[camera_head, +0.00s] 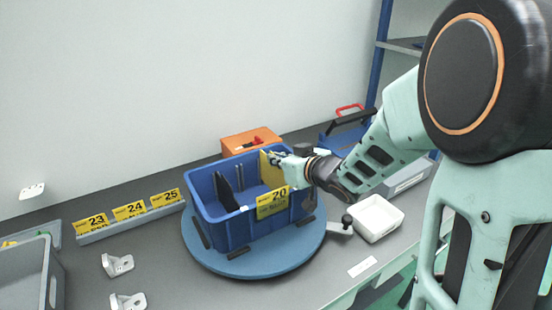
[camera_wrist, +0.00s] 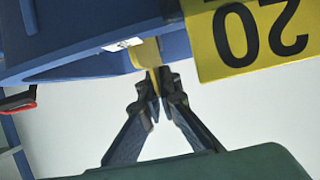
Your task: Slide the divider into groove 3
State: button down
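A blue bin (camera_head: 225,234) with an open top stands on a round blue turntable (camera_head: 245,265). A yellow divider (camera_head: 270,170) stands at the bin's right side, partly inside it; its lower part is hidden. My gripper (camera_head: 282,160) reaches in from the right at the divider's upper edge. In the wrist view my fingertips (camera_wrist: 156,84) are closed around a thin yellow edge of the divider (camera_wrist: 147,54). A dark upright plate (camera_head: 227,193) stands inside the bin toward the left. I cannot make out groove numbers or whether the divider sits in a groove.
A yellow card marked 20 (camera_head: 272,203) hangs on the bin's front. A white tray (camera_head: 378,218) is to the right, an orange box (camera_head: 250,141) behind. Cards 23 to 25 (camera_head: 130,211), metal brackets (camera_head: 117,264) and a grey crate (camera_head: 50,285) are left. Bench space is free in front.

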jog(key=shift+f+b, duration=0.85)
jog(key=shift+f, duration=0.3)
jog(key=c, duration=2.1)
grip_release()
jog(key=shift+s+r, duration=0.1)
jog(key=shift+v, duration=3.7)
